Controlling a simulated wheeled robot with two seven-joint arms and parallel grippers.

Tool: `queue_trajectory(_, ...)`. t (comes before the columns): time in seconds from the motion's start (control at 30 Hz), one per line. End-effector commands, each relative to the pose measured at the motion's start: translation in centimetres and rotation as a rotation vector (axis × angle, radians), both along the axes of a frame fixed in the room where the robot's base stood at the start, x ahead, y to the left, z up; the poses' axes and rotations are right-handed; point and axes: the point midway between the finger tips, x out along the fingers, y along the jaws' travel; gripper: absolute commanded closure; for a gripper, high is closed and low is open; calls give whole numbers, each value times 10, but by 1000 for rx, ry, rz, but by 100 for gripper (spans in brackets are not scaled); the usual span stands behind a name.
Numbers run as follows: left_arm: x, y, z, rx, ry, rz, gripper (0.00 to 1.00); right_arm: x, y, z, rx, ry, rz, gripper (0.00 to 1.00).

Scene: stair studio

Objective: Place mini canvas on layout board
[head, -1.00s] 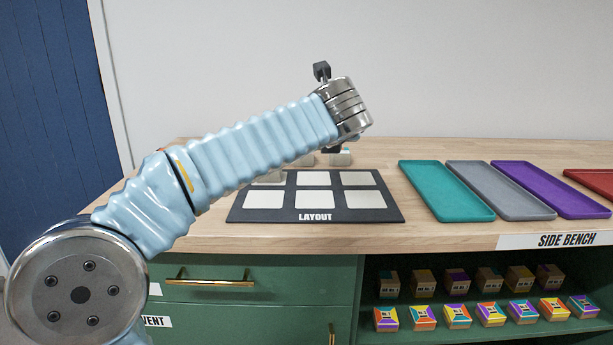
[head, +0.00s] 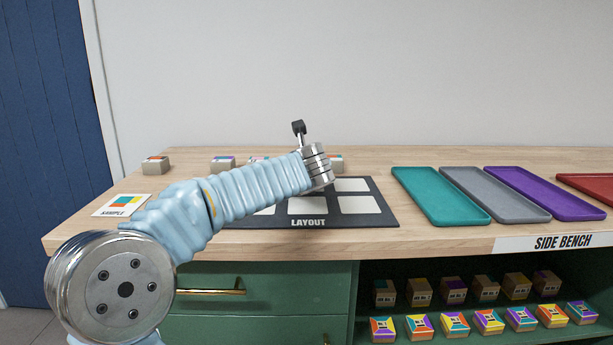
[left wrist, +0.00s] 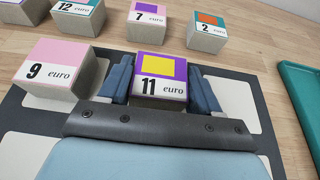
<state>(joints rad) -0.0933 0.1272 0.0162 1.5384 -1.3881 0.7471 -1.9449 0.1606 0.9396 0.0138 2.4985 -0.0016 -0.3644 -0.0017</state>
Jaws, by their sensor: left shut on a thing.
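The layout board (head: 386,214) is a dark mat with pale cells, lying on the bench and partly covered by my left arm in the head view. It also shows in the left wrist view (left wrist: 232,80). My left gripper (left wrist: 160,66) is shut on a mini canvas block marked 11 euro (left wrist: 161,90), with a purple and yellow top, over the board. I cannot tell whether the block touches the board. A pink-topped 9 euro block (left wrist: 62,70) sits on the board left of the gripper. In the head view my arm hides the fingers. My right gripper is not in view.
Blocks marked 12 euro (left wrist: 78,14), 7 euro (left wrist: 157,23) and 2 euro (left wrist: 205,31) stand behind the board. A teal tray (head: 440,196), a grey tray (head: 495,194) and a purple tray (head: 545,194) lie to the right. A sample card (head: 122,205) lies at left.

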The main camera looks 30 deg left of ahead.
Motion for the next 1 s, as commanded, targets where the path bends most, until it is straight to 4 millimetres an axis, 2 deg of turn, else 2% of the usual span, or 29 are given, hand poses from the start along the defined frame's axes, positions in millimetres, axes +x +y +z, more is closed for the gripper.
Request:
queue_trajectory(0.17,0,0,-3,0,0,0,66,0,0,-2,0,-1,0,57)
queue_trajectory(0.2,0,0,-3,0,0,0,35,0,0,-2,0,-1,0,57)
queue_trajectory(0.37,0,0,-2,0,0,0,11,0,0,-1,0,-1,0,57)
queue_trajectory(0.7,-1,-1,3,0,-1,-1,11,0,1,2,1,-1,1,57)
queue_trajectory(0.83,-16,-11,9,0,-2,-3,11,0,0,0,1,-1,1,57)
queue_trajectory(1.0,-48,-30,25,-1,-4,-3,11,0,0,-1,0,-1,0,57)
